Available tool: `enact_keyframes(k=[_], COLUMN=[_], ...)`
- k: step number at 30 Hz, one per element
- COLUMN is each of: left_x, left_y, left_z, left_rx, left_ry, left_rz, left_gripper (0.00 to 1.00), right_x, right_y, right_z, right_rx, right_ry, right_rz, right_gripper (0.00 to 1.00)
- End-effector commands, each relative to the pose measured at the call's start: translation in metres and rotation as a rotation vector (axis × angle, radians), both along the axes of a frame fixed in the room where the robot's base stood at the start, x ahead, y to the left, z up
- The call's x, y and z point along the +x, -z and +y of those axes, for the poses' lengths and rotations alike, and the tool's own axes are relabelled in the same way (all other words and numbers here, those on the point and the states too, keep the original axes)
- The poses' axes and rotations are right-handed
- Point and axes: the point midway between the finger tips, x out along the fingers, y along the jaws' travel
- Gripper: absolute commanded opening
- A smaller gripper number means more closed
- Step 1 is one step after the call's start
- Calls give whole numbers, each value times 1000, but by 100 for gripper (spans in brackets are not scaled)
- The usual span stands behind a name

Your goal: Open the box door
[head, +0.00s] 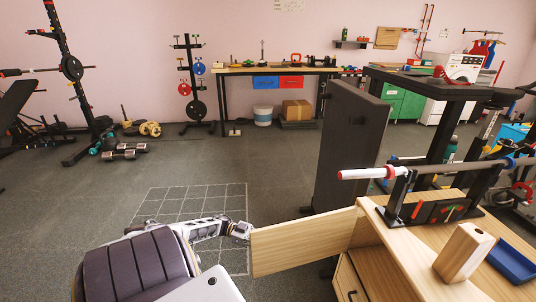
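A light wooden door panel (303,242) stands out to the left from the wooden box (385,268) at the lower right. The panel's right end meets the box near its top, and it looks swung open. A darker opening shows in the box just right of the panel. My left gripper (241,232) is at the panel's left end, touching it or very close. The fingers are small and partly hidden, so I cannot tell whether they are open or shut on the edge. My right gripper is not in view.
A wooden block (463,252), a blue tray (512,258) and a dark rack holding a bar (360,174) are on the box top. A dark upright bench pad (350,150) stands behind the door. Floor left of the door is clear, with a grid mat (190,203).

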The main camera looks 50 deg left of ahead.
Motion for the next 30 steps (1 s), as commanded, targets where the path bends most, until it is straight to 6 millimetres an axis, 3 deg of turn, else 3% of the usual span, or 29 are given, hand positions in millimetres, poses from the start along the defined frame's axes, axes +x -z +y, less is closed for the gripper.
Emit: enact_keyframes(k=[13,14,19,30], left_x=[-1,-1,0,0], left_y=[2,2,2,1], left_z=[3,3,2,3], left_rx=[2,2,2,1], left_ry=[-3,-3,-3,-3], left_rz=[8,8,5,2], left_gripper=[0,12,32,32], right_x=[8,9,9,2], right_y=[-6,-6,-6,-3], right_z=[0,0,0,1], right_rx=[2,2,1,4], right_ry=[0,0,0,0], right_rz=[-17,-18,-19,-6], right_gripper=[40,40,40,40])
